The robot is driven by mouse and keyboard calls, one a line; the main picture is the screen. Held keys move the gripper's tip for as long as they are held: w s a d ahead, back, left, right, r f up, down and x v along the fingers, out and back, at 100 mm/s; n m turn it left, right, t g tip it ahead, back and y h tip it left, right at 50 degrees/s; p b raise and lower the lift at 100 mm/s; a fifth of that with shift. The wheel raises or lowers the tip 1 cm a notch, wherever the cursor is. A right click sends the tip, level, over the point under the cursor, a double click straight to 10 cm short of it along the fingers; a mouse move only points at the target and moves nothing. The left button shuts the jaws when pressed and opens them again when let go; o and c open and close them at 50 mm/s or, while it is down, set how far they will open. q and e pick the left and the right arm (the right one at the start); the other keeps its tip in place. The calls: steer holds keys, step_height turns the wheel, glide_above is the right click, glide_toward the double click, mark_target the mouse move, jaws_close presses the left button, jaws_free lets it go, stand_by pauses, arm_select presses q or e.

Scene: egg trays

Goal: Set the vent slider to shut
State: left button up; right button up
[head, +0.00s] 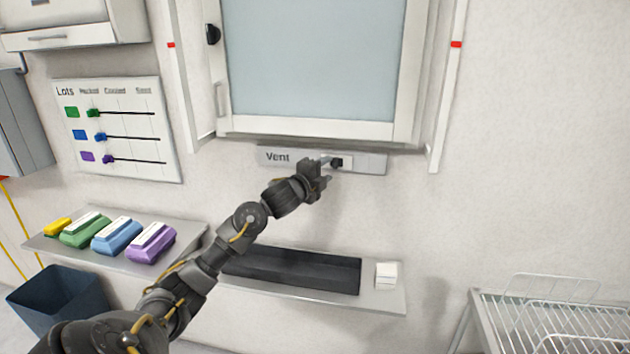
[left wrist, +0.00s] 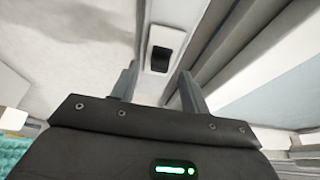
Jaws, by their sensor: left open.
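The vent panel (head: 372,163) is a grey strip marked "Vent" on the wall below the large window. Its slider is a small dark knob (head: 337,162) on a light track, partly hidden by my gripper. In the left wrist view the dark knob (left wrist: 160,58) sits on a white plate (left wrist: 170,36), just beyond and between the fingertips. My left gripper (head: 327,172) is open in front of the panel, close to the knob. In the left wrist view its two fingers (left wrist: 158,83) stand apart with nothing between them. Whether they touch the knob I cannot tell. My right gripper is not in view.
The glazed window (head: 315,60) is right above the panel. Below is a shelf (head: 385,303) with a black tray (head: 290,270) and a white block (head: 386,275). A lots board (head: 140,160) hangs left. A wire rack (head: 560,320) stands right.

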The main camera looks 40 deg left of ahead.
arm_select(q)
steer(key=s+b, duration=0.1)
steer(key=s, duration=0.6)
steer(key=shift+s+d, duration=0.2)
steer(key=shift+d, duration=0.15)
steer(key=shift+f, duration=0.1)
